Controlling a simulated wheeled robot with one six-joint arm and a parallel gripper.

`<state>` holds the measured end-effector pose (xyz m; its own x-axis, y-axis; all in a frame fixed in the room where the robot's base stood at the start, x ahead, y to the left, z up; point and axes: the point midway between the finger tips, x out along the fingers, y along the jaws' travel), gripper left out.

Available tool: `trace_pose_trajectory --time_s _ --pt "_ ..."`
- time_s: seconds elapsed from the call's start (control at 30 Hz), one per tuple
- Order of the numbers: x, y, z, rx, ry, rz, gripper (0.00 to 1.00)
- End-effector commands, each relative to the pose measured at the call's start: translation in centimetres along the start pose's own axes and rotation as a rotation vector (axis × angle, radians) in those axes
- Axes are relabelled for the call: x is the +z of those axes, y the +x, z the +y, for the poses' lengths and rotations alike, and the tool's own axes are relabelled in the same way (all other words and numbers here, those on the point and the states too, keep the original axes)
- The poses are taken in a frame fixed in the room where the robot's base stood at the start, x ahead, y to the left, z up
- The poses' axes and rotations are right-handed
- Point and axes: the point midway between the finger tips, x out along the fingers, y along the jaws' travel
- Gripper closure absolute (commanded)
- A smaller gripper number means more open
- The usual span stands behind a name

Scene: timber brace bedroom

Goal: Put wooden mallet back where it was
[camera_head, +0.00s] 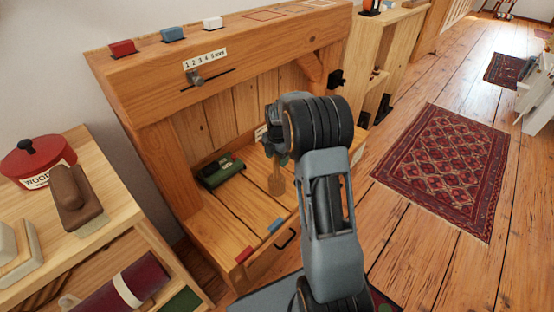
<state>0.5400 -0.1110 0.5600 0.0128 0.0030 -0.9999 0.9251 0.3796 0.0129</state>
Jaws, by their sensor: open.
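A small brown wooden piece (276,182), which looks like the wooden mallet, shows inside the timber bench bay just below my gripper. It is narrow at the top and wider at the bottom, and its upper end is partly hidden by the gripper. My gripper (281,159) points down into the bay, with its fingers small and dark in the picture. It is open. I cannot tell whether the fingers touch the wooden piece. The timber bench (205,232) has a plank floor and a plank back wall.
A green and black tool (221,171) lies left of my gripper. Red (244,255) and blue (275,226) blocks sit at the bay's front edge. A left shelf holds a red pot (38,160) and a brown brush-like block (76,195). Open floor with a rug (445,165) lies right.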

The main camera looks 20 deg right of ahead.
Motion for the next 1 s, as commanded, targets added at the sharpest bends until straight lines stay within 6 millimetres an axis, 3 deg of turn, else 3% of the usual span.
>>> trace_pose_trajectory --time_s 0.03,0.3,0.67,0.83,1.0 --pt "0.1 -1.5 0.1 0.003 0.000 -0.003 0.41" --pt "0.0 -6.6 0.0 0.002 0.000 -0.002 0.41" --pt "-0.5 -10.5 -0.2 0.006 0.037 -0.004 0.41" --pt "-3.7 -13.3 -2.1 0.039 0.312 -0.018 0.41" --pt "-9.1 -15.9 -6.1 0.100 0.794 -0.013 0.41"
